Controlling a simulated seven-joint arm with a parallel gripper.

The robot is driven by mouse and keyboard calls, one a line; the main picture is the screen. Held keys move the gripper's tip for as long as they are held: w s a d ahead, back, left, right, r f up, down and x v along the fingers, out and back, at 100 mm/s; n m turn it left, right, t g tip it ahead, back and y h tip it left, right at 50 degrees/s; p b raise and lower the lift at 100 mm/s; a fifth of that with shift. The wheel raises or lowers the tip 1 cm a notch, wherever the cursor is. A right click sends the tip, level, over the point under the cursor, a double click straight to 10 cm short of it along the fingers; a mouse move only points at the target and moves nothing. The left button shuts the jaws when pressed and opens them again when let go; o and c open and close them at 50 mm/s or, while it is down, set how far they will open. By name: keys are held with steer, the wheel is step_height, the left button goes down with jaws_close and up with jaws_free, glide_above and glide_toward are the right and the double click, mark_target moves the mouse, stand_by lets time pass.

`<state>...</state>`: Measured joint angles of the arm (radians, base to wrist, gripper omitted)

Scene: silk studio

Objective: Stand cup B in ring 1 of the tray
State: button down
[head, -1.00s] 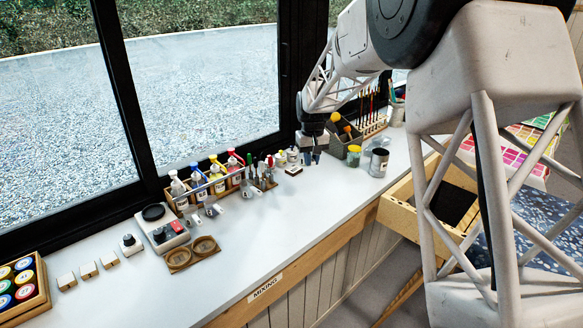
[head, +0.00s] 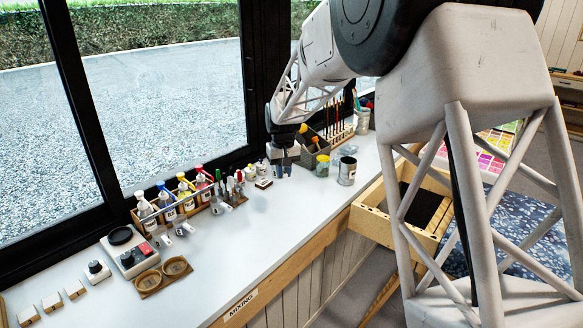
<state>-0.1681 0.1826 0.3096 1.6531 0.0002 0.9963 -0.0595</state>
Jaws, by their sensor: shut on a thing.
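My gripper (head: 282,171) points down over the far part of the white bench, beside the window frame. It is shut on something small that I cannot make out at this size. A brown tray with two round rings (head: 163,278) lies flat near the front left of the bench, far from my gripper. Both rings look empty. I cannot read ring numbers or any letter B, so I cannot tell where cup B is.
A wooden rack of pump bottles (head: 175,213) stands by the window. A scale (head: 133,256) sits beside the tray. A small white block (head: 264,183), a yellow-topped jar (head: 322,166) and a metal can (head: 347,171) flank my gripper. The bench (head: 245,245) front is clear.

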steer(key=s+a+f+n, duration=0.3)
steer(key=s+a, duration=0.7)
steer(key=s+a+f+n, duration=0.3)
steer(key=s+a, duration=0.7)
steer(key=s, duration=0.1)
steer(key=s+a+f+n, duration=0.2)
steer(key=s+a+f, duration=0.1)
steer(key=s+a, duration=0.8)
steer(key=shift+f+n, duration=0.2)
steer(key=shift+n, duration=0.2)
steer(key=shift+w, duration=0.15)
steer(key=shift+w+a+f, duration=0.3)
steer(key=shift+w+a, duration=0.5)
steer(key=shift+a, duration=0.05)
steer(key=shift+w+a+f, duration=0.3)
steer(key=shift+w+a, duration=0.5)
steer(key=shift+f, duration=1.35)
steer(key=shift+f, duration=0.4)
